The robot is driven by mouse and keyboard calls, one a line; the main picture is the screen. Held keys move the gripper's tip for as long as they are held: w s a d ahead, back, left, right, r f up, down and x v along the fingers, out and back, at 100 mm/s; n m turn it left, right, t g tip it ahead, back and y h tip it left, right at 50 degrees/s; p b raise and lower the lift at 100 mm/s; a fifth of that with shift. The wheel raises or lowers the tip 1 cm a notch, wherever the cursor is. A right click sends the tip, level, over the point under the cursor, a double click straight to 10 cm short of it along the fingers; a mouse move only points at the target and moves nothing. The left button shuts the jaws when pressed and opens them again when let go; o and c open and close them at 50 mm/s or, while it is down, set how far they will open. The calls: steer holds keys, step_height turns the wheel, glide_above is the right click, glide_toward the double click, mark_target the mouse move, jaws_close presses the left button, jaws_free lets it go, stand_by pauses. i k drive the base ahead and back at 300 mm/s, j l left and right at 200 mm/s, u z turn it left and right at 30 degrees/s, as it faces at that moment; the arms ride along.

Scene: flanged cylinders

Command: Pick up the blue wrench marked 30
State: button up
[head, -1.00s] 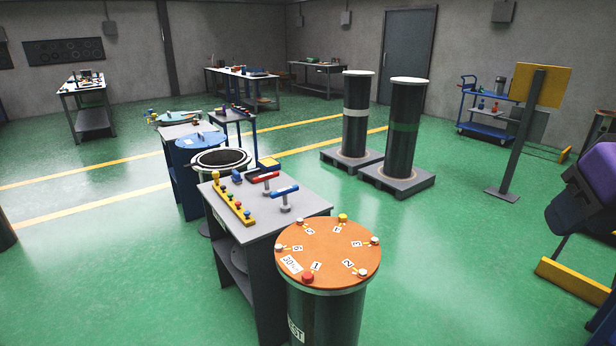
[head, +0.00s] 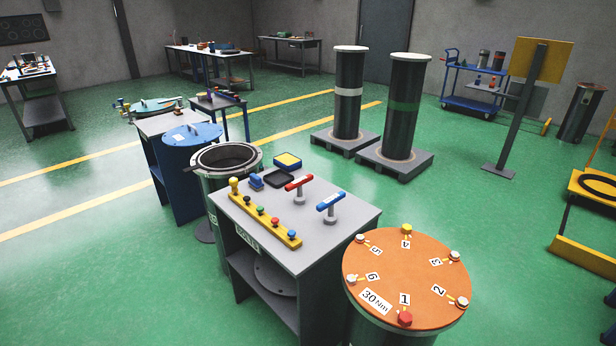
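A blue-handled T-shaped wrench (head: 331,201) stands upright on a grey post on the grey cart top (head: 348,228), at its right side. A white patch shows on its handle, but any number is too small to read. A similar red-handled wrench (head: 299,184) stands just behind and left of it. The orange disc lid (head: 405,275) on the near cylinder carries a "30Nm" label and numbers 1 to 6 beside several coloured bolts. My gripper is not in view.
A yellow rack (head: 266,221) of coloured knobs lies along the cart's left edge. A black tray (head: 279,178) and a blue block are behind. An open cylinder (head: 227,160) stands behind the cart. Two tall dark cylinders on pallets stand further back. Green floor (head: 480,220) is clear at right.

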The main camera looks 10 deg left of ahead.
mark_target(330, 218)
steer(key=i+j, duration=0.1)
steer(key=j, duration=1.1)
steer(key=j+z, duration=0.1)
steer(key=j, duration=1.1)
steer(key=i, duration=0.05)
